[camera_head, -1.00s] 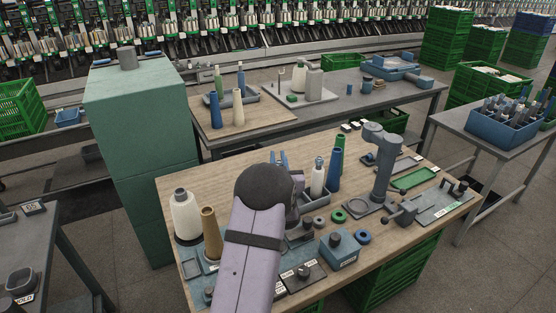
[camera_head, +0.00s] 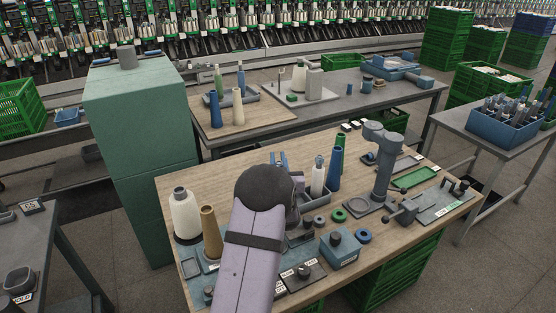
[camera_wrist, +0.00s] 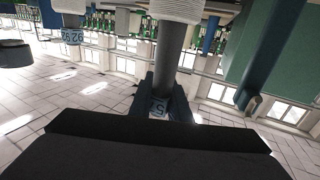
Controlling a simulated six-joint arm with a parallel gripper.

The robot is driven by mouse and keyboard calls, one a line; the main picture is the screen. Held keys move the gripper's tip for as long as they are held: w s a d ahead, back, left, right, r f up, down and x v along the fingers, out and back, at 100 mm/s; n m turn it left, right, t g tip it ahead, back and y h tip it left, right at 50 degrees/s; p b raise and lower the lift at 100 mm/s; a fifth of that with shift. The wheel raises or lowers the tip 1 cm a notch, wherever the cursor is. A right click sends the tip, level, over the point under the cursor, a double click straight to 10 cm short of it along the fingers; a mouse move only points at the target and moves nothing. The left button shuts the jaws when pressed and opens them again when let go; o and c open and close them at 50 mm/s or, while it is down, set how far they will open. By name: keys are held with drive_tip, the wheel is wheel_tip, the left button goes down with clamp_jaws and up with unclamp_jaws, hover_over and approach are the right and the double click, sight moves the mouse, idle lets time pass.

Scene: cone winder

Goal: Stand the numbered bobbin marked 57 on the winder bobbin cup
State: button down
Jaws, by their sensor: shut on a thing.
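The bobbin marked 57 (camera_wrist: 170,60) shows in the wrist view as a grey tube with white winding at the picture's top. Its 57 label sits between the dark blue fingers of my gripper (camera_wrist: 160,102), which is shut on it. In the head view my forearm hides this bobbin and most of the gripper; only blue tips show past the wrist. A grey winder-like post (camera_head: 384,160) stands on the right half of the bench, with a round ring (camera_head: 361,205) at its foot. I cannot tell whether this ring is the bobbin cup.
Another bobbin, marked 92 (camera_wrist: 72,36), is near at left in the wrist view. A white-wound bobbin (camera_head: 318,177) and blue cone (camera_head: 334,170) stand right of my wrist. A blue box (camera_head: 340,250) and loose rings (camera_head: 339,216) occupy the front. A cream cone (camera_head: 185,215) stands left.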

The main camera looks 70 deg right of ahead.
drive_tip(key=shift+f+b, duration=2.2)
drive_tip(key=shift+f, duration=0.1)
idle(0.4)
drive_tip(key=c, duration=1.6)
unclamp_jaws()
drive_tip(key=shift+a, duration=0.15)
drive_tip(key=b+v, duration=0.1)
drive_tip(key=v, duration=0.6)
